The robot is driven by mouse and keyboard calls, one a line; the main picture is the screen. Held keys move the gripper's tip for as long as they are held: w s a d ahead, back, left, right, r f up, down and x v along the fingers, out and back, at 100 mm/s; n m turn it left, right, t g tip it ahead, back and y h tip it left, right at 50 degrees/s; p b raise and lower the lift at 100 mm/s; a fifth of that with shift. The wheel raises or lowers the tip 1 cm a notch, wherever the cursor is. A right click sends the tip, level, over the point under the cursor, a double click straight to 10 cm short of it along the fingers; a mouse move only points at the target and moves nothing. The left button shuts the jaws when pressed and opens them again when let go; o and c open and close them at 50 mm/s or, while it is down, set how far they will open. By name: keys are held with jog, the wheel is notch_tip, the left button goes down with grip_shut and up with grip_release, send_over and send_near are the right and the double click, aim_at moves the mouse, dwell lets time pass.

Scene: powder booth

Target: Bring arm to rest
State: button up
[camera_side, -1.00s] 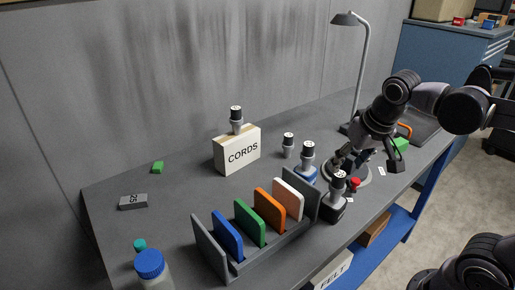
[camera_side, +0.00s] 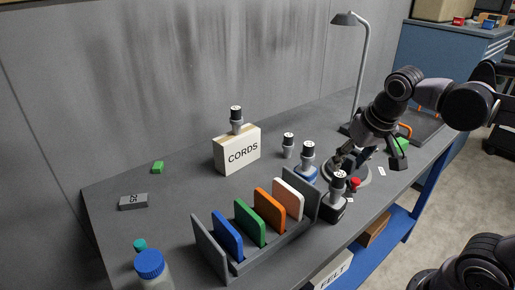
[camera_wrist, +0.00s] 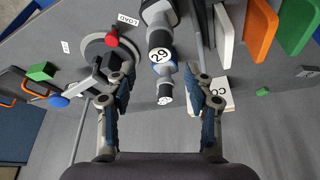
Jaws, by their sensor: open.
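My gripper (camera_side: 346,160) is open above the right part of the grey bench (camera_side: 180,215), near a round grey base. In the wrist view my gripper (camera_wrist: 160,72) has its two fingers apart with nothing held. A black-capped weight marked 29 (camera_wrist: 160,42) shows between and beyond the fingers. In the side view a black-capped weight (camera_side: 338,186) stands in a dark holder just in front of the gripper. Another capped weight (camera_side: 308,154) stands on a blue holder to its left. The fingertips are partly hidden in the side view.
The rack (camera_side: 208,248) holds several coloured plates. The CORDS box (camera_side: 238,152) carries a capped weight. A red knob (camera_side: 355,183) sits near the gripper. A lamp (camera_side: 362,75) stands behind. A blue-capped bottle (camera_side: 150,265) is front left. The bench's left middle is mostly clear.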

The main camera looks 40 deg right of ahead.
aim_at(341, 174)
jog(key=x, duration=0.7)
jog(key=shift+f, duration=0.25)
jog(key=shift+r, duration=0.85)
notch_tip(341, 174, up, 3)
jog(key=shift+f, duration=0.15)
jog(key=s+d+r, duration=0.5)
jog(key=d+r, duration=0.3)
jog(key=d, duration=0.2)
jog(key=shift+s+d, duration=0.15)
jog(key=shift+s, duration=0.15)
